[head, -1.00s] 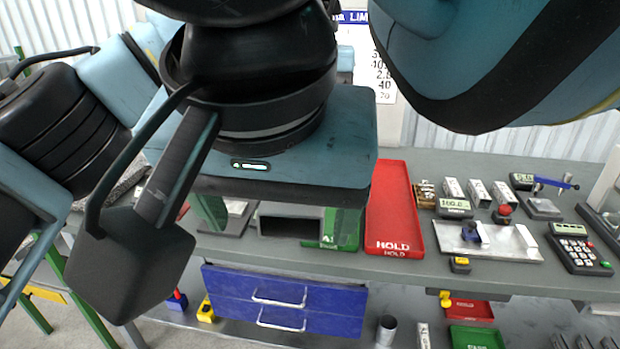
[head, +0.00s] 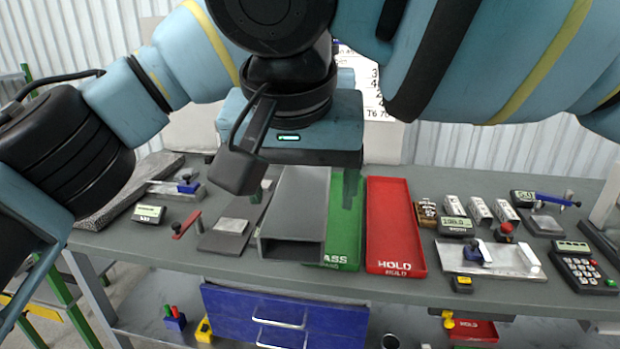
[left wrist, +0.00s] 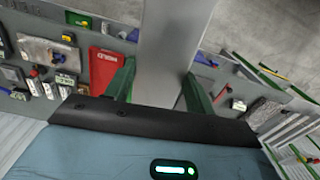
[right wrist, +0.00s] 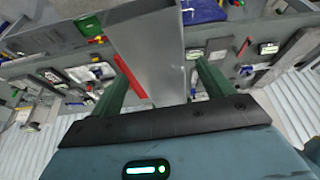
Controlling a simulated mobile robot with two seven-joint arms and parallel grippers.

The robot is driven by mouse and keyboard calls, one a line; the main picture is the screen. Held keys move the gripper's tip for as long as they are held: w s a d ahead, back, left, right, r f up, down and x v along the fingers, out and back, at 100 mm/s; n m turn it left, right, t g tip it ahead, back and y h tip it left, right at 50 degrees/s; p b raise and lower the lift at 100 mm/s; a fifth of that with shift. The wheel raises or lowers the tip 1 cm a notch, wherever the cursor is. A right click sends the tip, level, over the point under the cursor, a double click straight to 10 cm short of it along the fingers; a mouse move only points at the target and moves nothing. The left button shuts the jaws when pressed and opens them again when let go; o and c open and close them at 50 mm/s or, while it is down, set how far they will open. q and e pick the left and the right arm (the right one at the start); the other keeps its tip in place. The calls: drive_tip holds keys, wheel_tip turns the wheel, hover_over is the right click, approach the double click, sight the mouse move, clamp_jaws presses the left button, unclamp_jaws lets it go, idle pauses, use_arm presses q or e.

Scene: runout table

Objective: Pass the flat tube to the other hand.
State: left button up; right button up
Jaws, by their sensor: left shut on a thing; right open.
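The flat tube (head: 300,200) is a grey rectangular tube with an open near end, held above the table in the head view. My left gripper (left wrist: 160,72) is shut on it; in the left wrist view the tube (left wrist: 167,45) runs between its green fingers. My right gripper (head: 306,185) is open around the tube, below its teal body in the head view. In the right wrist view the tube (right wrist: 150,50) passes between the right fingers (right wrist: 160,68), with a gap visible beside them. I cannot pick out the left fingers in the head view.
A red HOLD tray (head: 394,225) and a green tray (head: 345,225) lie behind and right of the tube. A steel plate (head: 505,262), a calculator (head: 580,268) and small gauges occupy the right. Blue drawers (head: 285,325) hang below the table edge.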

drive_tip(key=shift+w, duration=1.1)
use_arm(q)
drive_tip(key=shift+r, duration=0.1)
use_arm(e)
drive_tip(key=shift+w+f, duration=0.2)
drive_tip(key=shift+f, duration=0.3)
drive_tip(key=c, duration=1.5)
use_arm(q)
drive_tip(key=o, duration=1.5)
drive_tip(key=shift+c, duration=0.2)
use_arm(e)
drive_tip(key=shift+o, duration=0.2)
use_arm(q)
drive_tip(key=shift+r, duration=3.7)
